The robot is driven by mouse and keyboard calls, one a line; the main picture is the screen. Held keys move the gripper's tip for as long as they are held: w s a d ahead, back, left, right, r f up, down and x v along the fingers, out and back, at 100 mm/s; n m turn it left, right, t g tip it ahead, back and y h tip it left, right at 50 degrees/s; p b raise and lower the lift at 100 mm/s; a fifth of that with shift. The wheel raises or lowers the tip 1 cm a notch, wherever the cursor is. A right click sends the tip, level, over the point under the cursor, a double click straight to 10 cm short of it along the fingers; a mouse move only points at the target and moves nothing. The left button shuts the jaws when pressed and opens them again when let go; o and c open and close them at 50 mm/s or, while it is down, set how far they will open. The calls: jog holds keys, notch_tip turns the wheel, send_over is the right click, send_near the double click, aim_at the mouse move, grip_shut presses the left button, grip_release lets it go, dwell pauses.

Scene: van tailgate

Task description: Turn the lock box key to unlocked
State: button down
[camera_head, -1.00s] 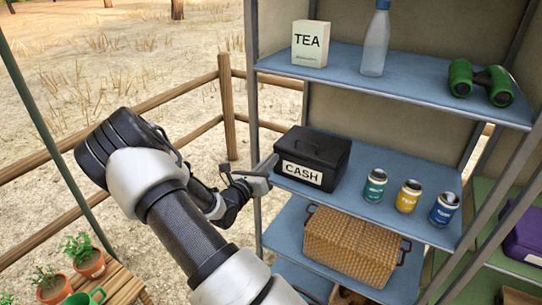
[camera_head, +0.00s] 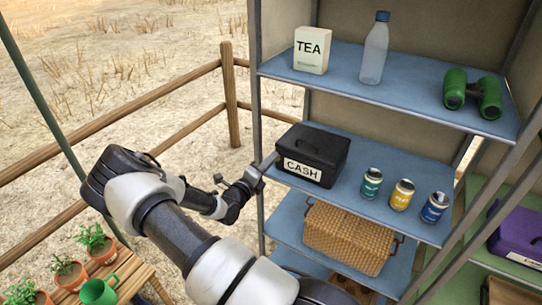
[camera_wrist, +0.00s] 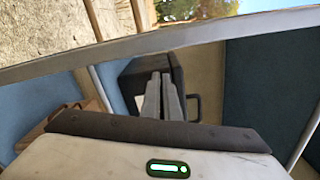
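A black box with a handle on its lid and a white CASH label (camera_head: 313,155) stands at the left end of the blue middle shelf. It also shows in the wrist view (camera_wrist: 133,78), behind my fingers. My gripper (camera_head: 271,160) is at the box's left side, by the shelf's front left post. In the wrist view my two grey fingers (camera_wrist: 164,98) lie close together, with nothing visible between them. I cannot tell whether the fingertips touch the box. No key shows in either view; the box's side by the gripper is partly hidden.
Teal, yellow and blue cans (camera_head: 402,194) stand right of the box. A wicker basket (camera_head: 348,238) is on the shelf below; a TEA box (camera_head: 312,50), bottle (camera_head: 375,50) and green binoculars (camera_head: 472,92) are above. A purple box (camera_head: 519,235) is at right. The metal post (camera_head: 257,110) is close to my gripper.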

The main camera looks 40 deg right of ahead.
jog(key=shift+f+n+p, duration=0.2)
jog(key=shift+n+p, duration=0.3)
jog(key=shift+n, duration=1.1)
jog(key=c, duration=2)
grip_release()
jog(key=shift+a, duration=0.1)
jog(key=v, duration=1.7)
jog(key=shift+a+b, duration=0.15)
jog(key=shift+b, duration=0.2)
